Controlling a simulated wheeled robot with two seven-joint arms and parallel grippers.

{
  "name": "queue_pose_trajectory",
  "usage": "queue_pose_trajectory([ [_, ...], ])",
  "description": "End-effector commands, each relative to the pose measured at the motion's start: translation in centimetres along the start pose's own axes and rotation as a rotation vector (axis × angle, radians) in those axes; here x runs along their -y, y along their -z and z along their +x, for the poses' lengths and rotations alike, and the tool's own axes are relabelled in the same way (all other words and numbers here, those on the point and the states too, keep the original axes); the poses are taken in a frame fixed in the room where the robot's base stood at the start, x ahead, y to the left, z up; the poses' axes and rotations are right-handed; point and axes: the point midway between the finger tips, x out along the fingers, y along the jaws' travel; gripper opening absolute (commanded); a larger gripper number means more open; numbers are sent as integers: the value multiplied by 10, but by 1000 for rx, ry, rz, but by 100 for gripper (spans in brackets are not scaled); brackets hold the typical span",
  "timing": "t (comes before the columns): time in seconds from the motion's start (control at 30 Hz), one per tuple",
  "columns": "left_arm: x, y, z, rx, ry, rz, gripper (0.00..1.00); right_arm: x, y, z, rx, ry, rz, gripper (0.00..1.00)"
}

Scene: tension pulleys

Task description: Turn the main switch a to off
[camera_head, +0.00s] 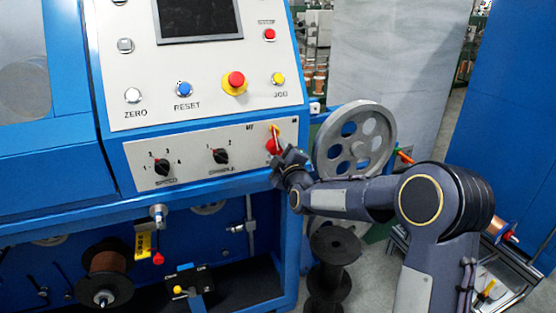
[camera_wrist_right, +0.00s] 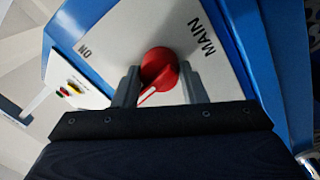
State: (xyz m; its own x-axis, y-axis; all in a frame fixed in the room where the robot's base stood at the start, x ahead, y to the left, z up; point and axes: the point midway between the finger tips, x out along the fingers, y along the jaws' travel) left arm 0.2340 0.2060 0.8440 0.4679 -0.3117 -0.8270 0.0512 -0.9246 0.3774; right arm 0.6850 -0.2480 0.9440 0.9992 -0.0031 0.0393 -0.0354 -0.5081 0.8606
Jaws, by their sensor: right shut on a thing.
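The main switch is a red rotary knob with a white pointer line, on a white panel. In the right wrist view the red knob (camera_wrist_right: 158,68) sits between the two fingers of my right gripper (camera_wrist_right: 157,85), which is shut on it. The panel letters "MAIN" and "ON" show beside the knob there. In the head view the red knob (camera_head: 272,146) is at the right end of the lower panel, partly hidden by my right gripper (camera_head: 279,156). A yellow and red part shows just above it. My left gripper is not in view.
The lower panel (camera_head: 200,170) also carries two black selector knobs (camera_head: 161,167) to the left. Above are a red and yellow emergency button (camera_head: 235,82) and smaller buttons. A grey pulley wheel (camera_head: 354,142) stands close to the right of the switch, behind my right arm.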

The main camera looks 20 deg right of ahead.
Motion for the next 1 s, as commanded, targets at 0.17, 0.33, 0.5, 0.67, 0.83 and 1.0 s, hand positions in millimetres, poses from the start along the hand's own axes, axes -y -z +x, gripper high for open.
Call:
queue_pose_trajectory([
  [0.17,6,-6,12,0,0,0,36,0,3,0,-19,-10,-170,0],
  [0.33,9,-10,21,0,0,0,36,1,4,0,-27,-12,-329,0],
  [0.5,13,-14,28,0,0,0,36,0,3,0,-34,-14,-472,0],
  [0.67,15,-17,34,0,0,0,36,1,3,0,-40,-14,-583,0],
  [0.83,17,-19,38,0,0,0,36,1,3,0,-44,-14,-669,0],
  [1.0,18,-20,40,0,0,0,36,1,3,0,-47,-12,-721,0],
])
